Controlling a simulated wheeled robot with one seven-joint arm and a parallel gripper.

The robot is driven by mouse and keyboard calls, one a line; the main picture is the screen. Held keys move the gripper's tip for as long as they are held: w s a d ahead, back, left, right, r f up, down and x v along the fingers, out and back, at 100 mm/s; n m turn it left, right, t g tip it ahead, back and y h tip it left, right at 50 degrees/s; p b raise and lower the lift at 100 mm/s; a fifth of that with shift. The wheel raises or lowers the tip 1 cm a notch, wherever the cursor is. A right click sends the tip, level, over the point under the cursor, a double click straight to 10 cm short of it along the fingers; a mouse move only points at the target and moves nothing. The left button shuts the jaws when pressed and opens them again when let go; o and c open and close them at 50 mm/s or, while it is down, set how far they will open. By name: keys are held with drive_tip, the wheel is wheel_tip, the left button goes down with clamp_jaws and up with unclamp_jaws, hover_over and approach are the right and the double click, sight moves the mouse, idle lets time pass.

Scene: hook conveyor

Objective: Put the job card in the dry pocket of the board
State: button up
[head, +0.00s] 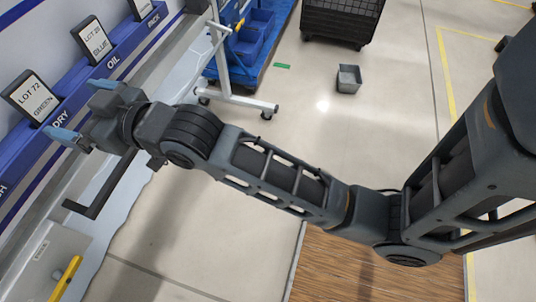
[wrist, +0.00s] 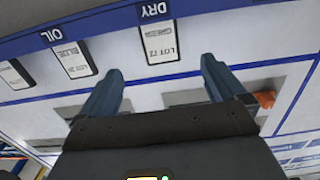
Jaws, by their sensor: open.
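A dark-framed white job card reading LOT 72 GREEN (head: 33,97) stands tilted in the pocket marked DRY on the blue board (head: 80,97). Its lower edge is inside the pocket. In the wrist view the same card (wrist: 160,42) shows upside down beside the DRY label. My gripper (head: 70,108) is open in front of this pocket. Its two blue fingers (wrist: 160,65) are spread to either side of the card in the wrist view, and nothing is visibly held. Whether a finger touches the card cannot be told.
A LOT card reading BLUE (head: 93,41) stands in the OIL pocket, and another card (head: 142,8) in the PICK pocket.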

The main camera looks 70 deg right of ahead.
drive_tip(key=s+f+g, duration=0.1)
drive_tip(key=s+f, duration=0.3)
drive_tip(key=s, duration=1)
drive_tip(key=s+f+g, duration=0.1)
drive_tip(key=s+f, duration=0.3)
drive_tip(key=s, duration=1)
drive_tip(key=r+v, duration=0.1)
drive_tip(key=v, duration=0.9)
drive_tip(key=shift+g, duration=0.3)
